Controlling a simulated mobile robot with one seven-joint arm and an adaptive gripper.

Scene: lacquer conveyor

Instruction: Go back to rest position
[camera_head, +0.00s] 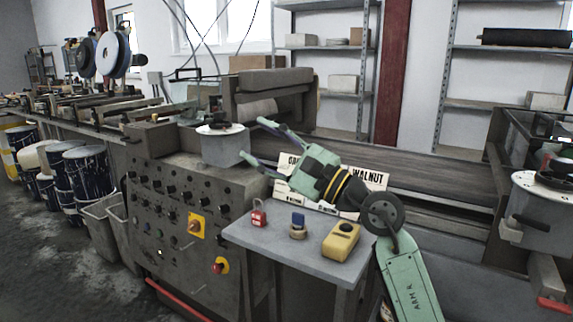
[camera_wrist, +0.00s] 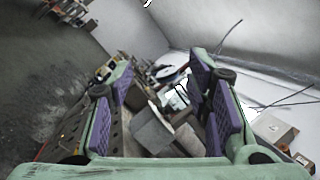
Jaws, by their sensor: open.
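My gripper (camera_head: 252,138) is open, raised above the small grey table (camera_head: 250,238) and pointing up and left toward the control cabinet. Its two fingers spread wide with nothing between them. In the wrist view my gripper (camera_wrist: 163,85) shows purple pads well apart, with the blurred machine beyond. On the table stand a red padlock (camera_head: 259,216), a blue and brass padlock (camera_head: 298,228) and a yellow box-like device (camera_head: 341,242). They are in a row, clear of the gripper. None of the three can be made out in the wrist view.
The control cabinet (camera_head: 165,232) with knobs and yellow-backed switches stands left of the table. A "WALNUT" sign (camera_head: 368,177) is behind my arm. The conveyor (camera_head: 430,180) runs behind. Paint drums (camera_head: 85,170) stand at far left.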

